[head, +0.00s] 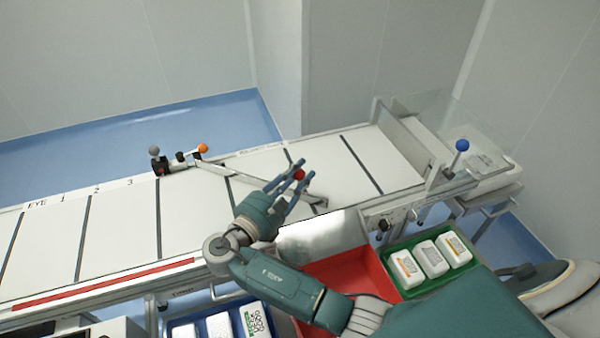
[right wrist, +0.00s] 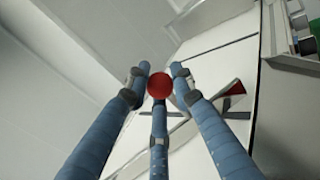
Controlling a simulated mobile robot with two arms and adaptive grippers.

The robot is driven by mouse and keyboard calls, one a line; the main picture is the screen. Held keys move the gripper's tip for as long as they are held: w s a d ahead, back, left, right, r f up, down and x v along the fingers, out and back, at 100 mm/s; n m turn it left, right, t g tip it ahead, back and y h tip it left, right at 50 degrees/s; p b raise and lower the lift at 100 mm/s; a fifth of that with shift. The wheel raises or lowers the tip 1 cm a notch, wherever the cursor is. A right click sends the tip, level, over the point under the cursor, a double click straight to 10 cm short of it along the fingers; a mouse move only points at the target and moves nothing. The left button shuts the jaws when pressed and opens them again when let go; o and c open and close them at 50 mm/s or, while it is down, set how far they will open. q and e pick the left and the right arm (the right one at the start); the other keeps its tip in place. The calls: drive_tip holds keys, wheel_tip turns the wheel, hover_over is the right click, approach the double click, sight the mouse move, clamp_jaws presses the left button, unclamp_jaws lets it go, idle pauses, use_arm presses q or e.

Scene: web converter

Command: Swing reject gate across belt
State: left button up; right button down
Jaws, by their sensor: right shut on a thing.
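The reject gate (head: 240,182) is a thin pale bar. It runs from a pivot with black fittings (head: 180,160) at the belt's far edge slantwise across the white belt (head: 200,210) towards the near side. Its red ball knob (head: 299,175) sits between the fingers of my right gripper (head: 293,174), which is shut on it. In the right wrist view the three blue fingers surround the red knob (right wrist: 159,86), and part of the gate bar (right wrist: 215,107) shows behind them. The lower part of the knob is hidden by a finger. My left gripper is not in view.
An orange knob (head: 202,148) and a grey knob (head: 154,150) stand by the pivot. A blue-knobbed lever (head: 462,146) is at the right end. A red bin (head: 335,268), a green tray (head: 400,290) with white packs and a blue tray (head: 178,331) lie below the near edge.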

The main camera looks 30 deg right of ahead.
drive_tip(key=c, duration=1.5)
unclamp_jaws()
drive_tip(key=shift+s+a+f, duration=0.2)
drive_tip(key=shift+o, duration=0.2)
drive_tip(key=shift+a+r, duration=0.1)
drive_tip(key=shift+r, duration=0.05)
drive_tip(key=shift+a, duration=0.1)
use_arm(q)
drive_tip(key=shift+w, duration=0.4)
use_arm(e)
drive_tip(key=v, duration=0.7)
drive_tip(key=shift+s+a, duration=0.1)
drive_tip(key=shift+s, duration=0.1)
